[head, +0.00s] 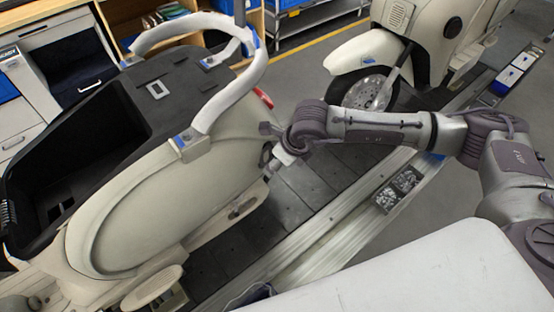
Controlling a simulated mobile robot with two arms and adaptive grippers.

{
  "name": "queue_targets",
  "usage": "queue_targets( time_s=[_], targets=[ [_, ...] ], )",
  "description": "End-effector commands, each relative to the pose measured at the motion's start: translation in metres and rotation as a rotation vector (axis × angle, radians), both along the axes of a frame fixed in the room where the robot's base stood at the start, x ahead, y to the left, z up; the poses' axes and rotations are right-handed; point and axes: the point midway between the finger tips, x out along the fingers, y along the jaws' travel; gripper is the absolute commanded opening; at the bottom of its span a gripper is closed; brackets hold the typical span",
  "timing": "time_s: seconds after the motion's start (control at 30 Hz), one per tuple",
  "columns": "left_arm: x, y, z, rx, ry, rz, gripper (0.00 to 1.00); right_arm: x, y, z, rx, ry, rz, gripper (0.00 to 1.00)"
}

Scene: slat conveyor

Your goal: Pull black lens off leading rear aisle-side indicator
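A cream scooter body (165,215) with a black open compartment and white-wrapped rails fills the left of the head view. A red tail light (264,98) shows at its rear end. My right gripper (270,143) is at that rear end, just below the red light, reaching in from the right. A small pale part (283,155) shows against the gripper; I cannot tell whether it is the indicator or part of the gripper. I cannot make out a black lens. The fingertips are too small and overlapped to show whether they are open. My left gripper is not in view.
A second cream scooter (370,50) stands behind, its front wheel towards the first. The dark slat conveyor (315,180) runs between them, with a pale edge rail. Small parts trays (398,190) lie along the rail. Shelves and drawers (45,60) stand at the back left.

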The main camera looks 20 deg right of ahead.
Motion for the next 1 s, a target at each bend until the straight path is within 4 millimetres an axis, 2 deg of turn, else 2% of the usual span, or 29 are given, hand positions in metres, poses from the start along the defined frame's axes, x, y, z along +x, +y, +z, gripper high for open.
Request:
queue_targets(
  time_s=[0.77, 1.0],
  targets=[
    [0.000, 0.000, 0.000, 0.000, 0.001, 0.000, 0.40, -0.005, -0.003, 0.000, 0.000, 0.000, 0.000, 0.30],
    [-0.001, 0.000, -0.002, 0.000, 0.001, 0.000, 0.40, -0.013, -0.009, 0.000, 0.000, 0.000, -0.001, 0.30]
  ],
)
